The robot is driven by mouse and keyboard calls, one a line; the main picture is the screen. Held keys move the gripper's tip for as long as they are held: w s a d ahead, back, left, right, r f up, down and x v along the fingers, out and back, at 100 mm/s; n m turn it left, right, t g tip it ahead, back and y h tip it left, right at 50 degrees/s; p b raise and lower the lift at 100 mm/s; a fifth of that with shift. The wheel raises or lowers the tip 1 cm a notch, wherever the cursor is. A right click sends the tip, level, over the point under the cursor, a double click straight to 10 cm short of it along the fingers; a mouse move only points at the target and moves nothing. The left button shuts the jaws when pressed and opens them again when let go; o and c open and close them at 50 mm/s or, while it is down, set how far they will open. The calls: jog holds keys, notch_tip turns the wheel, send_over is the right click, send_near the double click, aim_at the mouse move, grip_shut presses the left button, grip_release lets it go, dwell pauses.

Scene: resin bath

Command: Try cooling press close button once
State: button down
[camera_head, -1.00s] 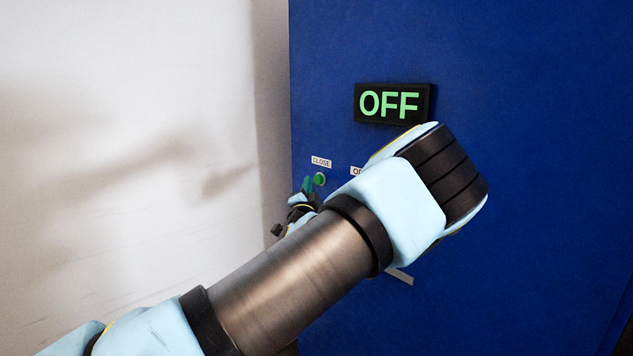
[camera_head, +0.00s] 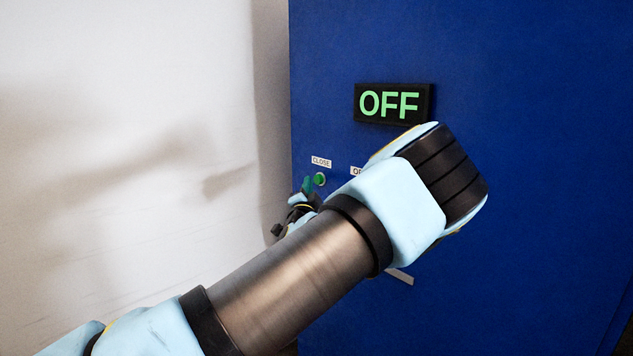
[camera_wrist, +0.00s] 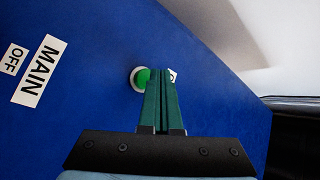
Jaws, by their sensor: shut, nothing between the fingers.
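The green close button (camera_head: 320,179) sits on the blue panel of the press (camera_head: 560,130), just under a small "CLOSE" label (camera_head: 321,162). My gripper (camera_head: 307,184) is shut and empty, its green fingertips just left of the button in the head view. In the wrist view, the fingers of my gripper (camera_wrist: 159,72) lie side by side, with the green button (camera_wrist: 141,78) beside their tips at the left, partly covered by them. I cannot tell whether the tips touch the button or the panel.
A black display (camera_head: 392,103) reads "OFF" in green above my arm. A second label (camera_head: 357,171) is partly hidden by my arm. In the wrist view, a "MAIN" label (camera_wrist: 37,71) is at the left. A white wall (camera_head: 130,120) stands left of the panel.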

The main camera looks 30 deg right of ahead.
jog(key=shift+w+d+b, duration=0.1)
jog(key=shift+d+b, duration=0.2)
jog(key=shift+d, duration=0.1)
jog(key=shift+w+d+b, duration=0.1)
jog(key=shift+d+b, duration=0.2)
jog(key=shift+d, duration=0.25)
dwell(0.7)
jog(key=shift+a, duration=0.15)
jog(key=shift+s+a, duration=0.25)
jog(key=shift+a, duration=0.55)
jog(key=shift+a, duration=0.1)
jog(key=shift+s+a, duration=0.25)
jog(key=shift+a, duration=0.95)
jog(key=shift+s+a, duration=0.2)
jog(key=shift+a, duration=0.95)
